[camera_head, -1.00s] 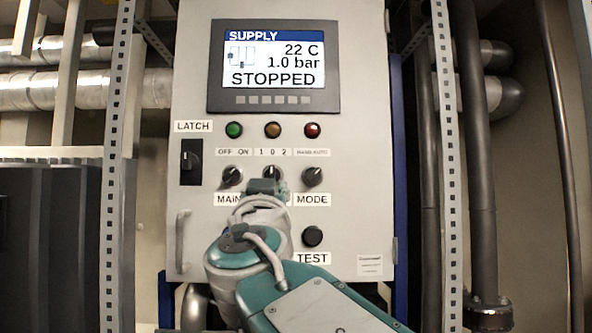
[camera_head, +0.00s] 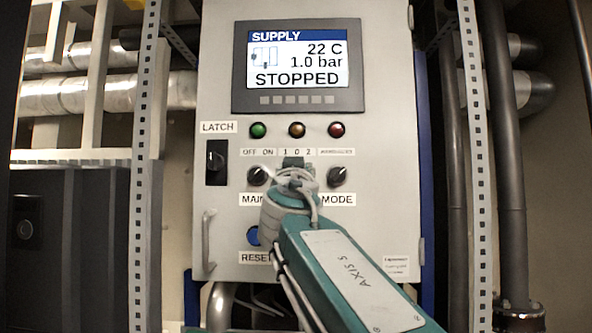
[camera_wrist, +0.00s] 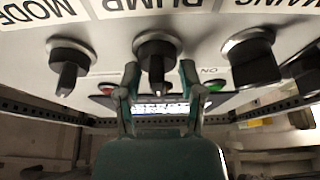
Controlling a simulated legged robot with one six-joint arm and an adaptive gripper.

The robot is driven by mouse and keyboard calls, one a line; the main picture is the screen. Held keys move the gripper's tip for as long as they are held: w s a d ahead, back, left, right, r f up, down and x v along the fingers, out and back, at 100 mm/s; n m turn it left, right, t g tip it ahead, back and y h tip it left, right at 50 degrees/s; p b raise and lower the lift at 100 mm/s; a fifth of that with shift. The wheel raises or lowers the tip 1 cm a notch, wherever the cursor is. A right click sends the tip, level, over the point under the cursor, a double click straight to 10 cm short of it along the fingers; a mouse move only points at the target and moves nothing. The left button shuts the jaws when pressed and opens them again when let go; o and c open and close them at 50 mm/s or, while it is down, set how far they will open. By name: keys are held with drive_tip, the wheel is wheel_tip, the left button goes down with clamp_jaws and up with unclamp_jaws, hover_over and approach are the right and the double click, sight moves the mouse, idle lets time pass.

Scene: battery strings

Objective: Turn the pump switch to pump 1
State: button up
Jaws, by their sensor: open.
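The pump switch is a black rotary knob (camera_wrist: 156,52) above the PUMP label in the real panel, shown upside down in the wrist view. Its bar points down that picture, toward the lamps and screen. My gripper (camera_wrist: 159,76) is open, with one finger on each side of the knob's bar; I cannot tell whether they touch it. In the head view my gripper (camera_head: 294,165) covers the pump knob, just below the label 1 0 2 (camera_head: 297,152). The screen (camera_head: 297,65) reads SUPPLY, 22 C, 1.0 bar, STOPPED.
The MAIN knob (camera_head: 258,175) and MODE knob (camera_head: 337,176) flank the pump switch closely. A black latch (camera_head: 216,161) and a metal handle (camera_head: 208,238) are on the panel's left. A blue RESET button (camera_head: 253,236) shows beside my arm. Perforated posts (camera_head: 146,170) stand either side.

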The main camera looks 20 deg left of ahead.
clamp_jaws()
drive_tip(key=shift+n+y, duration=0.4)
drive_tip(key=shift+n, duration=0.1)
drive_tip(key=shift+a+f+n+g+y, duration=0.1)
drive_tip(key=shift+n+g+y, duration=0.35)
drive_tip(key=shift+n, duration=0.7)
drive_tip(key=shift+a+r+n+g+y, duration=0.15)
drive_tip(key=shift+n+y, duration=0.45)
drive_tip(key=shift+n, duration=0.6)
drive_tip(key=shift+a+f+n+g+y, duration=0.15)
drive_tip(key=shift+n+g+y, duration=0.3)
drive_tip(key=shift+n, duration=0.7)
drive_tip(key=shift+f+n+g+y, duration=0.1)
drive_tip(key=shift+n+g+y, duration=0.45)
drive_tip(key=shift+n, duration=1.05)
drive_tip(key=shift+f+n+y, duration=0.1)
drive_tip(key=shift+n+y, duration=0.15)
drive_tip(key=shift+n, duration=0.65)
unclamp_jaws()
drive_tip(key=shift+a, duration=0.15)
